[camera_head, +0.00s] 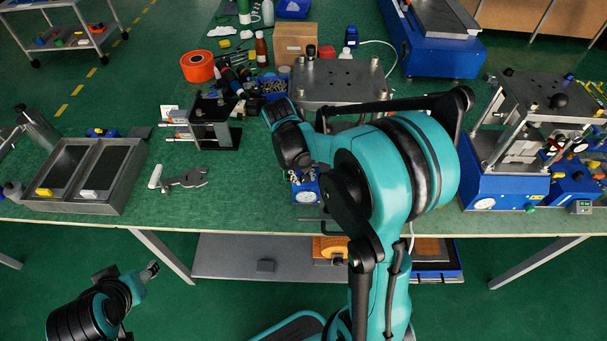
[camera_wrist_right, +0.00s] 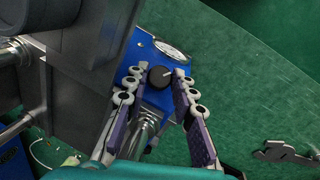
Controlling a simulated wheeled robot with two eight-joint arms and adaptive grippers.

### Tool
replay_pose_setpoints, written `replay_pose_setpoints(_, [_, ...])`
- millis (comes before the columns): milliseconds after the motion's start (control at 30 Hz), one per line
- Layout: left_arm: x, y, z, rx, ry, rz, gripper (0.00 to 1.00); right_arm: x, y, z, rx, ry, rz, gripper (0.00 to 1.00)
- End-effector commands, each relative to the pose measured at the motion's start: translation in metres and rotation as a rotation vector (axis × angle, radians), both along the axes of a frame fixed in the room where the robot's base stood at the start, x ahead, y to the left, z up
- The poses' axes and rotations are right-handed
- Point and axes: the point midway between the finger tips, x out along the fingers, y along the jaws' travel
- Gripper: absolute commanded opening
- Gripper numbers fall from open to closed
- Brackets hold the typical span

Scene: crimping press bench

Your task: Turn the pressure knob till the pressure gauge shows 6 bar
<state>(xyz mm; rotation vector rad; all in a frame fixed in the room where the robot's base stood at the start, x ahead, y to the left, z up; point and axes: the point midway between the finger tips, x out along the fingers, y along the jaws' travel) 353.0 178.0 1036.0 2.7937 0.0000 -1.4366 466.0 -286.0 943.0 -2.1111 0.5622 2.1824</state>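The pressure gauge (camera_head: 306,197) is a small round white dial on the front of a blue press base below my right arm. In the right wrist view the gauge (camera_wrist_right: 170,48) is seen at a steep slant, and its reading cannot be made out. The pressure knob (camera_wrist_right: 160,76) is black and round with a pale mark, on the blue face beside the gauge. My right gripper (camera_wrist_right: 159,80) is open, one finger on each side of the knob; contact is not clear. In the head view my right gripper (camera_head: 303,177) is partly hidden. My left gripper (camera_head: 150,270) hangs low at the left, away from the bench.
The grey press body (camera_wrist_right: 85,80) stands close to the left finger. A grey metal tray (camera_head: 85,172) and a small dark fixture (camera_head: 213,125) stand on the left of the green bench. Another blue press (camera_head: 505,190) stands at the right.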

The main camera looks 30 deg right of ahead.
Motion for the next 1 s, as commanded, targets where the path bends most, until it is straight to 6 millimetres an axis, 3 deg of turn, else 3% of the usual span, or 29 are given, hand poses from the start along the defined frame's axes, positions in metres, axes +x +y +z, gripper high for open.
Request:
replay_pose_setpoints(333, [0.0000,0.0000,0.0079,0.000,0.000,0.000,0.53,-0.0017,-0.0032,0.0009,0.142,-0.087,-0.184,0.00])
replay_pose_setpoints(600, [0.0000,0.0000,0.0072,0.000,0.000,0.000,0.53,-0.0014,-0.0024,0.0001,0.152,-0.092,-0.195,0.00])
replay_pose_setpoints(633, [0.0000,0.0000,0.0072,0.000,0.000,0.000,0.53,-0.0014,-0.0024,0.0001,0.152,-0.092,-0.195,0.28])
replay_pose_setpoints(700, [0.0000,0.0000,0.0072,0.000,0.000,0.000,0.53,-0.0014,-0.0024,0.0001,0.151,-0.091,-0.194,0.46])
replay_pose_setpoints(1000, [0.0000,0.0000,0.0071,0.000,0.000,0.000,0.53,-0.0012,-0.0025,0.0001,0.147,-0.090,-0.190,0.46])
